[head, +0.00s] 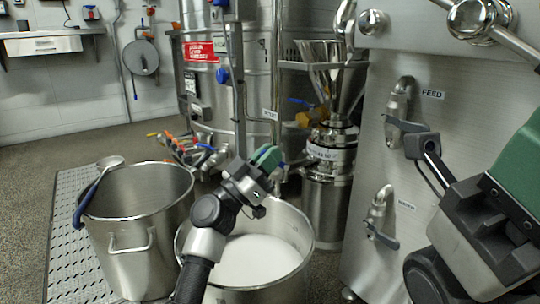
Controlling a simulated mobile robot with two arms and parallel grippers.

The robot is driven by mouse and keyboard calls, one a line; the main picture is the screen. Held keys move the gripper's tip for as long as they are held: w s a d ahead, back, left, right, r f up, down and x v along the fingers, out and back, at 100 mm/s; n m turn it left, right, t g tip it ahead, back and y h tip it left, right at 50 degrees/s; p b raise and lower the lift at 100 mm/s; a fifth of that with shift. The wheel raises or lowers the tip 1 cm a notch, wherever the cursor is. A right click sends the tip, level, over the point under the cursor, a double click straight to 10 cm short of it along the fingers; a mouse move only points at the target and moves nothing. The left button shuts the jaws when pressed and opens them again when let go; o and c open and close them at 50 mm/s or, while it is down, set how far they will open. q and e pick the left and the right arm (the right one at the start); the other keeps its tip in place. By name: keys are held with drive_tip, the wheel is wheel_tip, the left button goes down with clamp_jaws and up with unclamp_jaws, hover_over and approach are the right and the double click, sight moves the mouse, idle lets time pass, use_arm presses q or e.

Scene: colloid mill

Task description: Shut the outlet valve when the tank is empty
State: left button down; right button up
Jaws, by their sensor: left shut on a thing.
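My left gripper (268,158) reaches up from the bottom of the head view. It is shut in front of the lower part of a tall steel tank (211,90), above a pot of white material. The fingers hide what they hold; its place at the tank's lower front fits the outlet valve's handle. The tank's inside is not visible, so its level cannot be told. My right gripper (422,145) shows partly at the right, beside the lever (405,123) under the FEED label; its jaws are unclear.
The steel pot (302,262) with white contents stands below my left gripper. Another steel pot (142,225) with a ladle on its rim stands left on a floor grate (67,235). A hopper mill (328,170) stands behind. A panel (365,155) with levers fills the right.

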use_arm(q)
drive_tip(key=shift+f, duration=0.1)
drive_tip(key=c, duration=1.2)
unclamp_jaws()
drive_tip(key=shift+s+a, duration=0.1)
drive_tip(key=shift+s+a+f, duration=0.15)
drive_tip(key=shift+a+f, duration=0.1)
drive_tip(key=s+a+f, duration=0.1)
drive_tip(key=s+a, duration=0.7)
drive_tip(key=a, duration=0.3)
drive_tip(key=shift+f, duration=0.1)
